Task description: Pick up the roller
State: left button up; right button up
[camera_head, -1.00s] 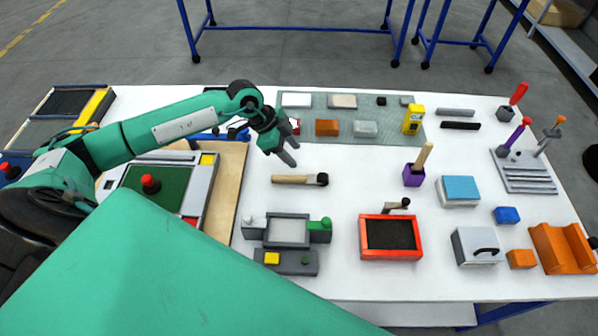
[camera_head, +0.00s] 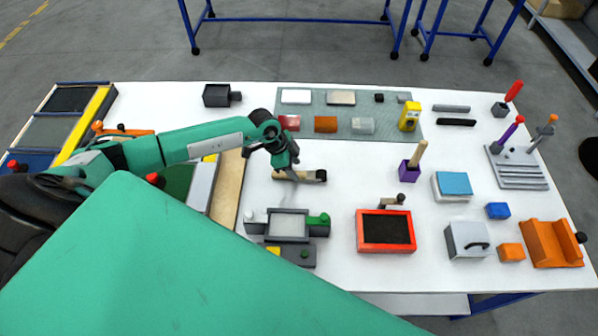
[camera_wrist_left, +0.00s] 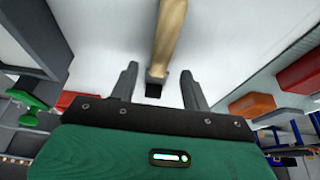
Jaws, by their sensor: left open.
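The roller (camera_head: 310,177), with a pale wooden handle and a dark end, lies flat on the white table below the green mat. My left gripper (camera_head: 289,167) is just above it and partly covers its handle in the head view. In the left wrist view the wooden handle (camera_wrist_left: 167,35) runs down from the top edge to a dark end. The open fingers of my left gripper (camera_wrist_left: 158,82) stand on either side of that dark end, with gaps visible. Whether the fingers are level with it is unclear. My right gripper is not in view.
A grey fixture (camera_head: 288,226) with a green knob stands below the roller. A red-framed tray (camera_head: 386,231) and a purple holder (camera_head: 409,172) stand to the right. Several small blocks lie on the green mat (camera_head: 390,118) above. Bare white table surrounds the roller.

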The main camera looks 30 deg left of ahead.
pick_arm(q)
jog(key=shift+x, duration=1.4)
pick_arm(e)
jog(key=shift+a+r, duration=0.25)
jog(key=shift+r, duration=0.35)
pick_arm(q)
grip_shut()
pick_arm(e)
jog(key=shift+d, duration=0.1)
pick_arm(q)
jog(key=shift+r, duration=0.1)
